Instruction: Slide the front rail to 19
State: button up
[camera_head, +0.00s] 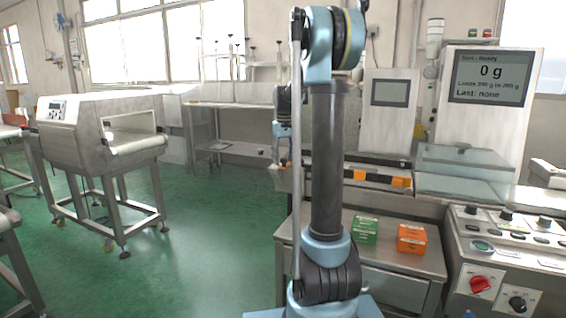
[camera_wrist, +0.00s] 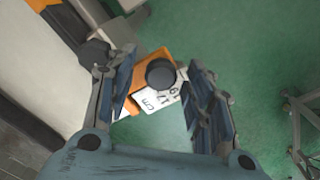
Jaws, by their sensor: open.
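In the wrist view, a black round knob (camera_wrist: 161,73) sits on an orange part (camera_wrist: 141,69) at the end of the rail. My gripper (camera_wrist: 162,72) is open, with one finger on each side of the knob and no clear contact. In the head view, an orange and black rail (camera_head: 376,177) runs along the conveyor's front, partly hidden by my arm. My gripper (camera_head: 284,148) is near its left end.
A weighing display (camera_head: 491,78) reads 0 g at the right. A green box (camera_head: 364,230) and an orange box (camera_head: 411,238) stand on the steel bench. A control panel (camera_head: 508,262) is at the front right. A metal detector (camera_head: 95,125) stands left; green floor between is clear.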

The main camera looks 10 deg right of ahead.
jog(key=shift+f, duration=0.5)
grip_shut()
jog(key=shift+w+d, duration=0.55)
jog(key=shift+w, duration=0.3)
grip_release()
notch_tip(320, 180, up, 8)
dwell(0.3)
